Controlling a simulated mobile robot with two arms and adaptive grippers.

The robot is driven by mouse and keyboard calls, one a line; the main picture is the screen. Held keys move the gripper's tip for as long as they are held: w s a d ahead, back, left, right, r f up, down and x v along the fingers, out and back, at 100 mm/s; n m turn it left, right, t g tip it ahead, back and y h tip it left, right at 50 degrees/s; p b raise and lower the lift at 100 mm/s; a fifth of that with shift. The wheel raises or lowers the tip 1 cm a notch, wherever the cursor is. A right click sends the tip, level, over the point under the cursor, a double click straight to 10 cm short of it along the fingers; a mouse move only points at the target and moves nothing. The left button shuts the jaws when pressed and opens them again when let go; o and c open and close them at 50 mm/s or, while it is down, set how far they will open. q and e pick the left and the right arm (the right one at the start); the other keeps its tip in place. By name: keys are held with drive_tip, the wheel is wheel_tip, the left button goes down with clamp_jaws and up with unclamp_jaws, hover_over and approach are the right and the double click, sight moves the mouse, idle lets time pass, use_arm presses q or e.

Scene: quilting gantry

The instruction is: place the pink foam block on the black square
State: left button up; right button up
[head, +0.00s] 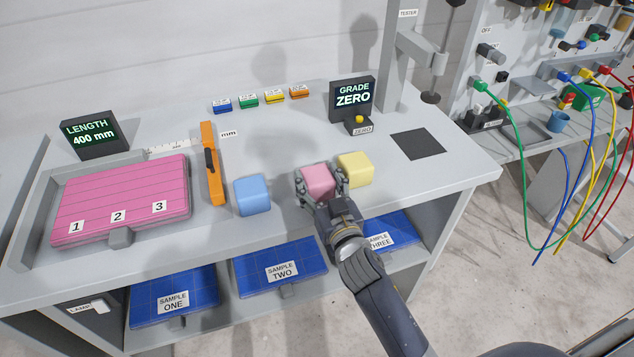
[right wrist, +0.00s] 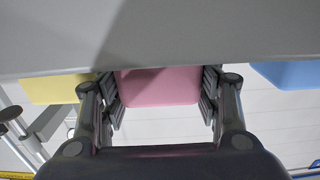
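The pink foam block (head: 318,180) stands on the bench top between a blue and a yellow block. My right gripper (head: 322,190) reaches it from the front, with one finger on each side. In the right wrist view the pink block (right wrist: 160,88) lies between the two fingers (right wrist: 161,98). The finger pads are very close to its sides; I cannot tell whether they press on it. The black square (head: 418,144) lies flat and bare on the bench at the right. My left gripper is out of view.
The yellow block (head: 355,169) stands close to the right of the pink block, towards the black square. The blue block (head: 251,195) is to the left. The ZERO button box (head: 359,126) and tester post (head: 395,70) stand behind. The bench around the square is clear.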

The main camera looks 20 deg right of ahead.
sight(318, 177)
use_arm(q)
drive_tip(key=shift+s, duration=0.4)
use_arm(e)
drive_tip(key=shift+c, duration=0.3)
drive_tip(key=shift+r, duration=0.5)
wheel_tip(318, 177, up, 2)
drive_tip(key=shift+r, duration=0.1)
drive_tip(key=s+a+r+b, duration=0.1)
drive_tip(key=s+a+b, duration=0.1)
drive_tip(key=s, duration=0.5)
drive_tip(key=s+a+r+b, duration=0.1)
drive_tip(key=s+a, duration=0.2)
drive_tip(key=s, duration=0.5)
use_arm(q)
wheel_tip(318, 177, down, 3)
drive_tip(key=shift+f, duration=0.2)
use_arm(e)
drive_tip(key=s+d+f, duration=0.4)
drive_tip(key=s+d, duration=0.2)
drive_tip(key=d, duration=0.1)
drive_tip(key=shift+s+f+h, duration=0.15)
drive_tip(key=shift+f+h, duration=0.15)
